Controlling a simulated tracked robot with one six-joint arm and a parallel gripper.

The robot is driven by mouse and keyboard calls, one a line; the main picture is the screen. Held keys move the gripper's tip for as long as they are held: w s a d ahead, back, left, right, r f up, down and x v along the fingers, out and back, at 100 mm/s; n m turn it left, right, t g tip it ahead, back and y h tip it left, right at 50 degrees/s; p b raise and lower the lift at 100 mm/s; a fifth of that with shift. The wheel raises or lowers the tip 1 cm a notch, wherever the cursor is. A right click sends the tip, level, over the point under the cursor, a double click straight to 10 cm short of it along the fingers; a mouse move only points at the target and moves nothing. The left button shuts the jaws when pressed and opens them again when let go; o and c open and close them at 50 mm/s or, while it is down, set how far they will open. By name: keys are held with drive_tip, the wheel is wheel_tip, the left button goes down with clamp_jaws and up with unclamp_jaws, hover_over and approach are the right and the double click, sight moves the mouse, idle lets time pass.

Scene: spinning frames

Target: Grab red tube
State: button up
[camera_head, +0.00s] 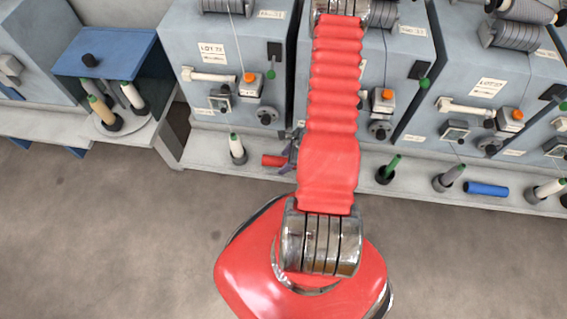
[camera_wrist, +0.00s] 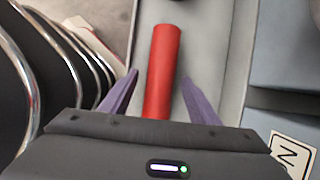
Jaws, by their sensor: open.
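The red tube (camera_wrist: 164,62) lies on a light grey shelf, between the two purple fingers of my gripper (camera_wrist: 160,97) in the wrist view. The fingers are open, with a gap on each side of the tube, and its near end is hidden behind the gripper body. In the head view the red tube (camera_head: 273,160) lies on the long shelf, left of my red arm. My gripper (camera_head: 290,152) is beside its right end there, mostly hidden behind the arm.
A white-yarn spool (camera_head: 237,151) stands left of the tube on the shelf (camera_head: 205,150). Blue-grey machines (camera_head: 225,50) stand close behind. The floor in front is clear.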

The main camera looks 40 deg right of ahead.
sight(285, 160)
drive_tip(key=shift+c, duration=0.7)
drive_tip(key=c, duration=1)
drive_tip(key=shift+r, duration=0.15)
drive_tip(key=shift+r, duration=4.85)
